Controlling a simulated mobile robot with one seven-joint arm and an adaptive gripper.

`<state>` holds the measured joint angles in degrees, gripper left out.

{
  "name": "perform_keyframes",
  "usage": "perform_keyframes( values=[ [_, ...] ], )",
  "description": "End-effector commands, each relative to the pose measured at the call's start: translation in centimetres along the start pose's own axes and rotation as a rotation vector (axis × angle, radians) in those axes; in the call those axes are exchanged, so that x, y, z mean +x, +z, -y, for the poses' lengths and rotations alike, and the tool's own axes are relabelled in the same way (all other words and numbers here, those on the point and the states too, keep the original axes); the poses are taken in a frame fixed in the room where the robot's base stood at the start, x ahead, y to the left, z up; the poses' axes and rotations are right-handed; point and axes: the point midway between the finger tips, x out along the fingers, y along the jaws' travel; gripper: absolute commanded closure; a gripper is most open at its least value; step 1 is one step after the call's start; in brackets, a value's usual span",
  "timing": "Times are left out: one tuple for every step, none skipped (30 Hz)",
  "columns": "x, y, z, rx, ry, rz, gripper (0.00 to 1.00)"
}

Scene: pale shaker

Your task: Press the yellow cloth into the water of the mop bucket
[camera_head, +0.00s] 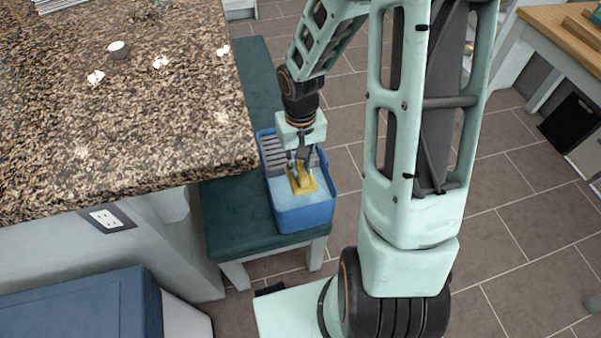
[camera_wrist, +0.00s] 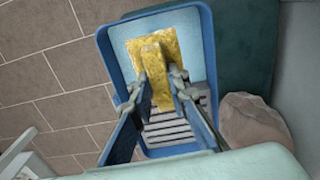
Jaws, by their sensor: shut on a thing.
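The yellow cloth (camera_head: 301,180) is at the pale blue water (camera_head: 291,201) inside the blue mop bucket (camera_head: 304,217). In the wrist view the cloth (camera_wrist: 178,48) lies spread over the water, with a raised fold pinched between the fingers. My gripper (camera_head: 302,166) is over the bucket, pointing down, shut on the cloth; it also shows in the wrist view (camera_wrist: 160,88). The bucket has a slatted grey wringer (camera_head: 272,155) at its far left end. Whether the cloth is below the water's surface is hard to tell.
The bucket stands on a dark green bench (camera_head: 233,218). Tiled floor (camera_head: 520,230) is open on the right. A blue-lidded box (camera_head: 85,305) is at lower left.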

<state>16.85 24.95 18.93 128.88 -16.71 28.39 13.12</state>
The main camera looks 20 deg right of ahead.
Motion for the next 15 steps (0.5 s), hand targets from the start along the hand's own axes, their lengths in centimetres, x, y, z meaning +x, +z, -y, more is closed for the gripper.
perform_keyframes(
  values=[
    [0.3,0.0,0.0,0.000,0.000,0.000,1.00],
    [0.4,0.0,0.0,0.000,0.000,0.000,1.00],
    [0.5,0.0,0.0,0.000,0.000,0.000,1.00],
    [0.6,0.0,0.0,0.000,0.000,0.000,1.00],
    [0.8,0.1,0.0,-0.001,0.000,0.000,1.00],
    [1.1,0.1,0.0,-0.001,0.000,0.000,1.00],
    [1.3,0.1,0.0,-0.001,0.000,0.001,1.00],
    [1.6,0.1,0.0,-0.001,0.000,0.001,1.00],
    [1.9,0.1,0.0,-0.001,0.000,0.001,1.00],
    [2.3,0.0,0.0,-0.002,0.000,0.001,1.00],
    [2.6,0.0,0.0,-0.002,0.000,0.001,1.00],
    [3.0,0.0,0.0,-0.002,0.000,0.001,1.00],
    [3.4,0.0,0.0,-0.002,0.000,0.001,1.00],
    [3.7,0.0,0.0,-0.001,0.000,0.001,1.00],
    [4.2,0.0,0.0,-0.001,0.000,0.001,1.00]
  ],
)
